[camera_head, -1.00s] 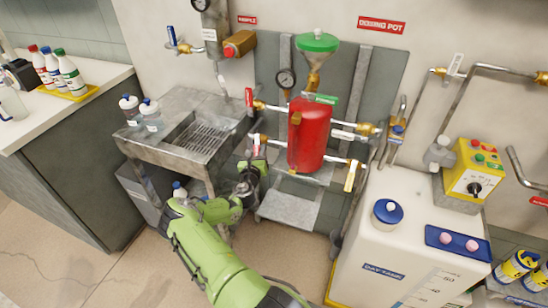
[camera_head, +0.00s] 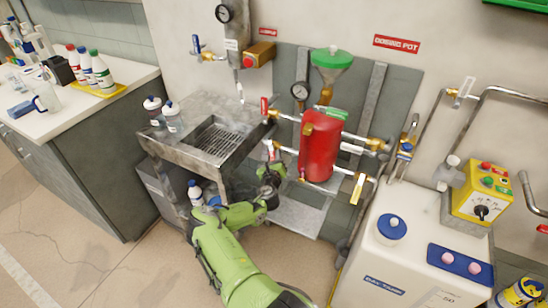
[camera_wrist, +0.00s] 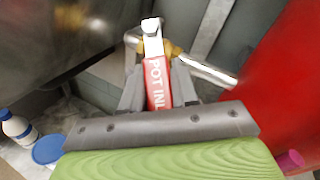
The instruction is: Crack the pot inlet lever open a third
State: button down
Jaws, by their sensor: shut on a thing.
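The pot inlet lever (camera_wrist: 154,78) has a red sleeve with white lettering, of which "POT INL" shows, and a bare metal end by its brass valve. In the wrist view it stands between my gripper's fingers (camera_wrist: 158,92), which are shut on it. The brass valve body (camera_wrist: 173,48) and a silver pipe (camera_wrist: 208,72) lie just beyond. In the head view my gripper (camera_head: 269,166) is at the lower left pipe of the red dosing pot (camera_head: 319,148), and mostly hides the lever. The exact lever angle is hard to tell.
A metal sink (camera_head: 172,152) stands close to the left of my gripper. Another red lever (camera_head: 264,108) is on the pipe above. Bottles (camera_head: 195,193) stand under the sink.

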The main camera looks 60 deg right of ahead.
jog(key=c, duration=0.9)
grip_release()
jog(key=shift+c, duration=0.2)
jog(key=p+v, duration=0.3)
jog(key=v, duration=1.2)
jog(key=shift+s+a, duration=0.2)
jog(key=shift+a, duration=0.15)
jog(key=shift+f, duration=0.1)
